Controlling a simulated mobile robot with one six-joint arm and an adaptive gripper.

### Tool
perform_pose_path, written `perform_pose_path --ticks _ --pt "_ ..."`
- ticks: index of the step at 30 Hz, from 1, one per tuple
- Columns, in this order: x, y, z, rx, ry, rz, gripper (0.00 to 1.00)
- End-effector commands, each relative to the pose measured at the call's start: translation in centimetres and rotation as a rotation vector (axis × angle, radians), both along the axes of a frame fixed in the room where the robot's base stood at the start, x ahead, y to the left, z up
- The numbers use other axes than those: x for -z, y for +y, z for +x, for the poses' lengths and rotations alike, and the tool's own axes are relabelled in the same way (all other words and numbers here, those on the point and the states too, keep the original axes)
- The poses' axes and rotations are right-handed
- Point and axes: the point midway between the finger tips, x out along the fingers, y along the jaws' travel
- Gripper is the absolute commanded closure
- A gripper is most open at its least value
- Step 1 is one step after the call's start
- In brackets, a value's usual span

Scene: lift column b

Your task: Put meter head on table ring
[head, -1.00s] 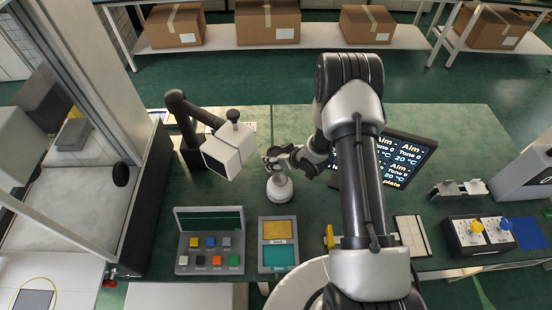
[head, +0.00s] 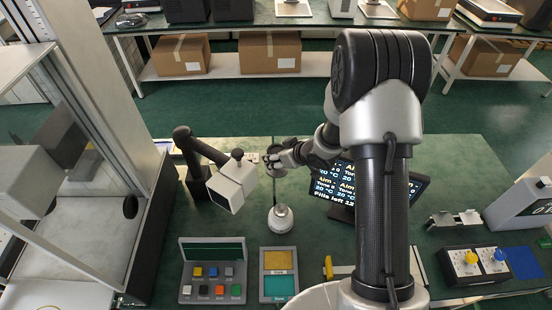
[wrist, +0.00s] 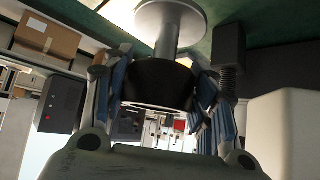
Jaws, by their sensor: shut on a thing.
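My gripper (head: 276,160) is over the far part of the green table, behind the white domed stand (head: 280,218). In the wrist view my gripper (wrist: 160,88) is shut around a black round piece, which I take as the meter head (wrist: 158,84). In the head view a small grey disc (head: 274,172) shows just below my fingers. I cannot tell whether it touches the table. I cannot make out the table ring for certain.
A white box on a black jointed arm (head: 234,186) stands close left of my gripper. A dark text screen (head: 410,188) is to the right, partly behind my arm. A button box (head: 213,270) and a two-colour panel (head: 279,274) lie at the near edge.

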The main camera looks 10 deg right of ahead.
Motion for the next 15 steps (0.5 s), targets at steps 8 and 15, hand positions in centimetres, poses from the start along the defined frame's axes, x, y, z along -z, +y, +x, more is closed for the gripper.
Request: perform_pose_path --ticks 8,15 --pt "-1.4 0.1 0.1 0.011 -0.006 -0.001 1.00" --pt "-2.5 0.4 -0.5 0.137 -0.032 -0.007 1.00"
